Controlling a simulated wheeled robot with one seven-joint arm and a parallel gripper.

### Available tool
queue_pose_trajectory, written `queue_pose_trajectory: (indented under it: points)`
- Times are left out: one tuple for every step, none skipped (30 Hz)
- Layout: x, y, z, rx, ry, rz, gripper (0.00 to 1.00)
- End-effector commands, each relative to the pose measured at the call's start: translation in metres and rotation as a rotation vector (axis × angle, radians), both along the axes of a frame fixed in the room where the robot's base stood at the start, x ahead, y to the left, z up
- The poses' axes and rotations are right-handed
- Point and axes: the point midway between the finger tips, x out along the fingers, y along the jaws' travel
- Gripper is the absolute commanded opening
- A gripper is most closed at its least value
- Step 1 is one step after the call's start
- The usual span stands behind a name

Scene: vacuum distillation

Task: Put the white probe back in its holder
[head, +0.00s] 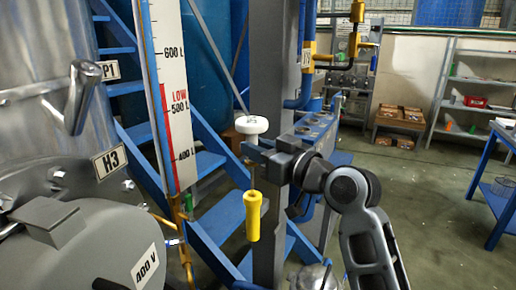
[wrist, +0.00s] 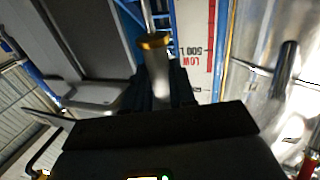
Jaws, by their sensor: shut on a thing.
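The white probe (head: 252,125) has a round white head and a thin shaft hanging upright below it. My gripper (head: 257,152) is shut on the probe just under its head, beside the grey column. A yellow sleeve with a wider top (head: 253,215) is directly below, in line with the shaft. It looks like the holder; I cannot tell whether the shaft's tip is inside it or what supports it. In the wrist view, a pale cylinder (wrist: 158,72) with a yellow ring and a thin rod shows beyond my dark gripper, whose fingertips are hard to make out.
A level scale (head: 172,100) and a steel vessel (head: 50,110) stand to the left. Blue stairs (head: 210,160) and a grey column (head: 271,60) are close behind the probe. A shelf (head: 480,85) and a blue table (head: 500,190) are at the right, with clear floor between.

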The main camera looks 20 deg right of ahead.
Motion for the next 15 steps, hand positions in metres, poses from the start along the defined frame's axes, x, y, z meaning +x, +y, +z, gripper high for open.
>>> queue_pose_trajectory:
  points:
    - [0.0, 0.0, -0.002, 0.0, 0.0, 0.0, 0.0]
    - [0.0, 0.0, -0.003, 0.0, 0.0, 0.0, 0.0]
    - [0.0, 0.0, -0.004, 0.0, -0.001, 0.0, 0.0]
    - [0.0, 0.0, -0.004, 0.0, -0.001, 0.0, 0.0]
    - [0.0, 0.0, -0.005, 0.0, -0.001, 0.0, 0.0]
    - [0.0, 0.0, -0.006, 0.0, -0.001, 0.0, 0.0]
    - [0.0, 0.0, -0.006, 0.0, 0.0, 0.0, 0.0]
    - [0.0, 0.0, -0.007, 0.0, 0.0, 0.0, 0.0]
    - [0.0, 0.0, -0.008, 0.0, 0.0, 0.0, 0.0]
    - [0.0, 0.0, -0.009, 0.0, 0.0, 0.0, 0.0]
    - [0.0, 0.0, -0.009, 0.0, 0.0, 0.0, 0.0]
    - [0.0, 0.0, -0.01, 0.0, 0.0, 0.0, 0.0]
    - [0.0, 0.0, -0.011, 0.0, 0.0, 0.0, 0.0]
    - [0.0, 0.0, -0.012, 0.0, 0.0, 0.0, 0.0]
    - [0.0, 0.0, -0.013, 0.0, 0.0, 0.0, 0.0]
